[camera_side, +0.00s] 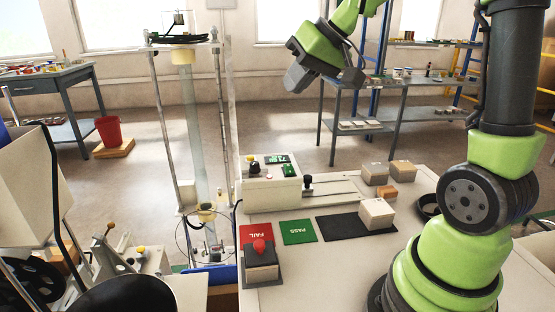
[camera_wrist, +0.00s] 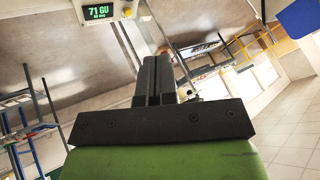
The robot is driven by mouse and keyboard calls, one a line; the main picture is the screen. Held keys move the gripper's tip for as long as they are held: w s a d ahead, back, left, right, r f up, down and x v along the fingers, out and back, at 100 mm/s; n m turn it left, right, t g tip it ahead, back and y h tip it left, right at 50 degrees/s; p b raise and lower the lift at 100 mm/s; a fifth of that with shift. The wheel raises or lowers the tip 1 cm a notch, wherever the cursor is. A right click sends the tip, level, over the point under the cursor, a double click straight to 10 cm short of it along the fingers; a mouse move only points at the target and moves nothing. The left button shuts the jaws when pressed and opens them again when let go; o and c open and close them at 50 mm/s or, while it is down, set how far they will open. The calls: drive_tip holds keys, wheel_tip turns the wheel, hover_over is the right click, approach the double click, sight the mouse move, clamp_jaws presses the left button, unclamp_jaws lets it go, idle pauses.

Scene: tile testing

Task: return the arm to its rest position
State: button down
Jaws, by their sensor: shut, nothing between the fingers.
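My gripper (camera_side: 297,79) is raised high above the work table, at the top middle of the side view, and holds nothing. In the wrist view its dark fingers (camera_wrist: 155,80) are shut together with nothing between them. My green and black arm stands at the right of the side view. The white work table (camera_side: 340,262) lies below. A green PASS mat (camera_side: 298,232) lies bare on it.
A black mat (camera_side: 338,228) has a pale block (camera_side: 376,213) on its right end. More blocks (camera_side: 375,174) stand behind it. A white control box (camera_side: 268,187) sits at the table's back left, beside a tall test column (camera_side: 182,120). The wrist view shows a display (camera_wrist: 98,12) reading 71 GU.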

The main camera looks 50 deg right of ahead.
drive_tip(key=s+a, duration=1.2)
drive_tip(key=s, duration=0.4)
drive_tip(key=shift+s, duration=0.15)
